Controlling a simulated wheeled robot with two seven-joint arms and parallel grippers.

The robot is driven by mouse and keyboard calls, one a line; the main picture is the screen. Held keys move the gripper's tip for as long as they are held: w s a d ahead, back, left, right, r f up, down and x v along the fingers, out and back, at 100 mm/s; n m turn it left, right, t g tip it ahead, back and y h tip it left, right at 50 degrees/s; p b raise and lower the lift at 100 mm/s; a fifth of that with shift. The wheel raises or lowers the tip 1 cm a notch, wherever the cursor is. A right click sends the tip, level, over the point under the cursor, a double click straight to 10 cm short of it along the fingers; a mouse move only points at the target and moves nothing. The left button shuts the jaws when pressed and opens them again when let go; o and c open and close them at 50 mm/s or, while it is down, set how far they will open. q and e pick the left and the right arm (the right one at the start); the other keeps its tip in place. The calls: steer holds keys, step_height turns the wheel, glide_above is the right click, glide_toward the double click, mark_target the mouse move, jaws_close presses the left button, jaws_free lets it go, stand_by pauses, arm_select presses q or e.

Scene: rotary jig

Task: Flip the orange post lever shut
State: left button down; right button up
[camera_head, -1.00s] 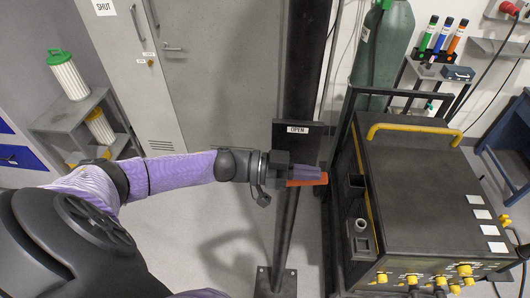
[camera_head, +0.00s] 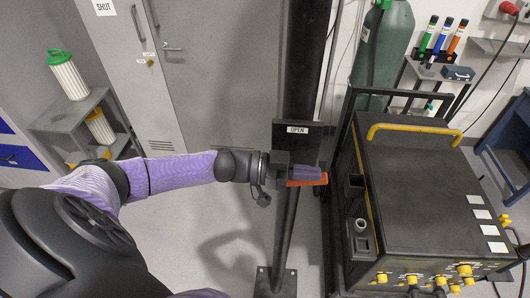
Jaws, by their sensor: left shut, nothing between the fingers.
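The orange lever (camera_head: 308,181) shows at the post, just right of my left gripper, pointing right. The dark post (camera_head: 292,150) stands upright in the middle and carries a dark plate (camera_head: 310,148) with a white "OPEN" label (camera_head: 298,130). My right gripper is not in view.
A black machine (camera_head: 420,190) with a yellow handle and knobs stands close to the right of the post. A green gas cylinder (camera_head: 388,50) is behind it. The floor (camera_head: 190,240) left of the post is clear.

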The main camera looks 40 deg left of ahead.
arm_select(q)
steer(key=shift+r, duration=0.1)
stand_by(0.3)
steer(key=r+p, duration=0.5)
steer(key=shift+s+a+r, duration=0.1)
steer(key=shift+s+a, duration=0.05)
steer(key=shift+a, duration=0.15)
steer(key=b+v, duration=0.1)
steer(key=v, duration=0.1)
steer(key=shift+s+a, duration=0.2)
steer(key=shift+a, duration=0.05)
steer(key=s+a+r+b, duration=0.1)
steer(key=s+a+r, duration=0.2)
steer(key=a, duration=0.2)
steer(key=shift+r, duration=0.4)
steer(key=shift+a, duration=0.1)
